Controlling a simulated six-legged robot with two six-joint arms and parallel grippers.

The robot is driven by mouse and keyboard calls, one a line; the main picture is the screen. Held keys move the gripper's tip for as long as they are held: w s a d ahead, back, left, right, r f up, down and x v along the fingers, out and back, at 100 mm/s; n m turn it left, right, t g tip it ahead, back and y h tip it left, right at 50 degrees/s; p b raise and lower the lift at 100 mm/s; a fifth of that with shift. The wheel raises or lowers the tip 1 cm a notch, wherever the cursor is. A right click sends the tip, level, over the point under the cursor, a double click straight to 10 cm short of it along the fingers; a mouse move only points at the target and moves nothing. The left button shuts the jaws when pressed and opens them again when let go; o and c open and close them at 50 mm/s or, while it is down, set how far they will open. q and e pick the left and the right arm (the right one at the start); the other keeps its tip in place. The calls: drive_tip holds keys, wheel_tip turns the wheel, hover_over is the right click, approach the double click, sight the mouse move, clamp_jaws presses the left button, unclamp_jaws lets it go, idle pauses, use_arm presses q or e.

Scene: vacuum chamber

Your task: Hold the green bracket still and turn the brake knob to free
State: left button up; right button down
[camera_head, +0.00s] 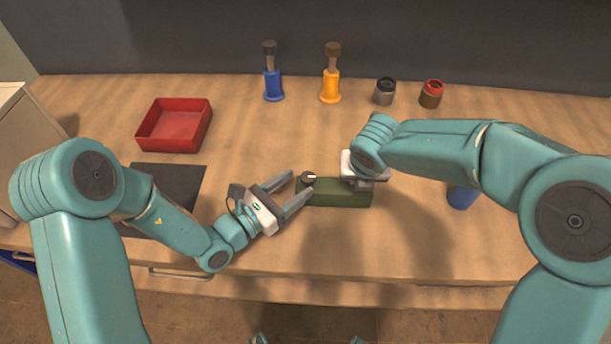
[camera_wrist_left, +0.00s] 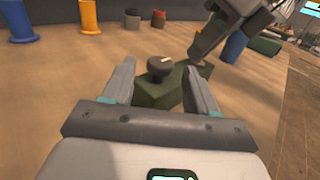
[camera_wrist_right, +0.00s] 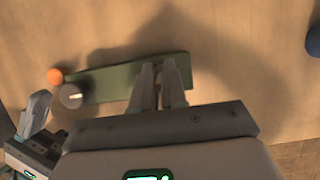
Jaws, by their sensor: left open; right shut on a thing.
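The green bracket (camera_head: 335,194) is a dark green block on the table in front of me. The brake knob (camera_head: 308,177) is dark and round with a pale pointer mark, at the bracket's left end. It also shows in the left wrist view (camera_wrist_left: 160,68) and the right wrist view (camera_wrist_right: 71,95). My left gripper (camera_head: 299,183) is open, its fingers on either side of the knob's end, apparently not touching. My right gripper (camera_wrist_right: 157,72) is shut on the bracket's other part; in the head view its fingertips are largely hidden by its wrist.
A red tray (camera_head: 145,140) and a dark mat (camera_head: 178,180) lie to the left. A blue post (camera_head: 273,85), an orange post (camera_head: 331,88) and two small cans (camera_head: 385,92) stand behind. A blue cylinder (camera_head: 461,197) is at the right. An orange round thing (camera_wrist_right: 55,76) shows beside the knob.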

use_arm(q)
drive_tip(key=v, duration=0.7)
drive_tip(key=shift+s+a+r, duration=0.1)
use_arm(e)
drive_tip(key=c, duration=1.1)
unclamp_jaws()
